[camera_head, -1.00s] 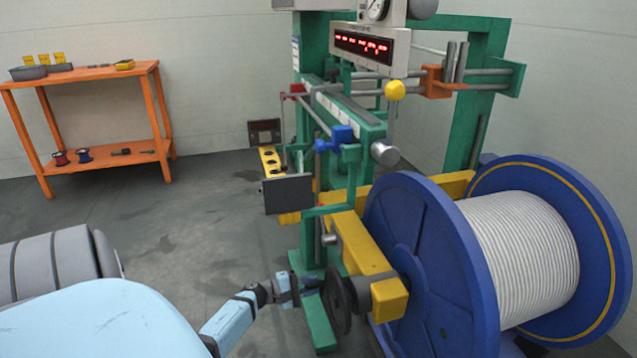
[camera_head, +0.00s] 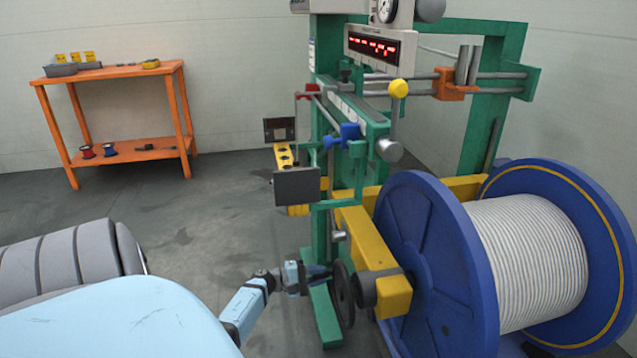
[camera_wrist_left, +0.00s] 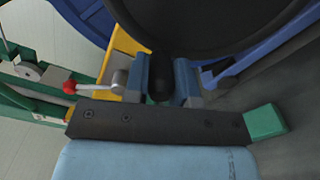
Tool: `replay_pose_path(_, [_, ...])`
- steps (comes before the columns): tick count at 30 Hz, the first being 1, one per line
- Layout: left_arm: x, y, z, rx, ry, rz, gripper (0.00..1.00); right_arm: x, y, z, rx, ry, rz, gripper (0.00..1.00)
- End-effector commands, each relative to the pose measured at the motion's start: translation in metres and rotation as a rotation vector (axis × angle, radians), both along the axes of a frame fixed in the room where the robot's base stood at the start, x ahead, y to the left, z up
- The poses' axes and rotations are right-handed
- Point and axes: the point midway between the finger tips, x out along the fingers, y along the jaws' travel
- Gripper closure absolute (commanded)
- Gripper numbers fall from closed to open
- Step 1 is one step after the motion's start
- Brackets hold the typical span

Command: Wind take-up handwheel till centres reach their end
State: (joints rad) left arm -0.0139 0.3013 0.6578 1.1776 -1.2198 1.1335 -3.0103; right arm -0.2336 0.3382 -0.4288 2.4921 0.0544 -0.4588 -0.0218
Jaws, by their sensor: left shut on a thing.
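The take-up handwheel (camera_head: 345,293) is a dark disc seen nearly edge-on, at the near end of the yellow frame (camera_head: 389,296) beside the blue reel. In the head view my left gripper (camera_head: 318,273) is at the wheel's left side. In the left wrist view the two blue-grey fingers of my left gripper (camera_wrist_left: 163,82) are shut on the dark handle (camera_wrist_left: 160,86) of the handwheel, whose dark disc (camera_wrist_left: 215,25) fills the top. The reel centres are hidden by the reel flange and yellow arms. My right gripper is not in view.
A large blue reel (camera_head: 430,255) wound with pale strand (camera_head: 535,250) stands right of the wheel. The green machine frame (camera_head: 325,310) has a foot close under my left gripper. An orange table (camera_head: 125,73) stands at the back left, with bare floor before it.

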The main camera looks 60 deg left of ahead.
Motion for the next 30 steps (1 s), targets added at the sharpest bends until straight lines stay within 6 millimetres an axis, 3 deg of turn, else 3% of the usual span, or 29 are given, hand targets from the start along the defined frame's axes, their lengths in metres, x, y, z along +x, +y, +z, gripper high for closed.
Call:
replay_pose_path(2, [0.000,-0.002,0.000,-0.001,0.000,-0.005,1.00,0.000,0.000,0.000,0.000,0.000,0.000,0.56])
replay_pose_path(3, [0.000,-0.002,0.000,-0.001,0.000,-0.005,0.69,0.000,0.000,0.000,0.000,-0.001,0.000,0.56])
replay_pose_path(6, [0.000,-0.002,0.000,-0.001,-0.001,-0.004,0.50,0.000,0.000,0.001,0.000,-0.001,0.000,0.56])
replay_pose_path(17, [-0.005,0.002,0.000,-0.001,0.001,-0.001,0.50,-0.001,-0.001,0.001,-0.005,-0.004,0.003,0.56])
replay_pose_path(20, [-0.018,0.007,-0.001,0.000,0.002,-0.002,0.50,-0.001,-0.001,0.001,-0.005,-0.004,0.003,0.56])
replay_pose_path(30, [-0.088,0.036,0.000,0.000,0.002,-0.002,0.50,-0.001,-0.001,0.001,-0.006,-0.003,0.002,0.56])
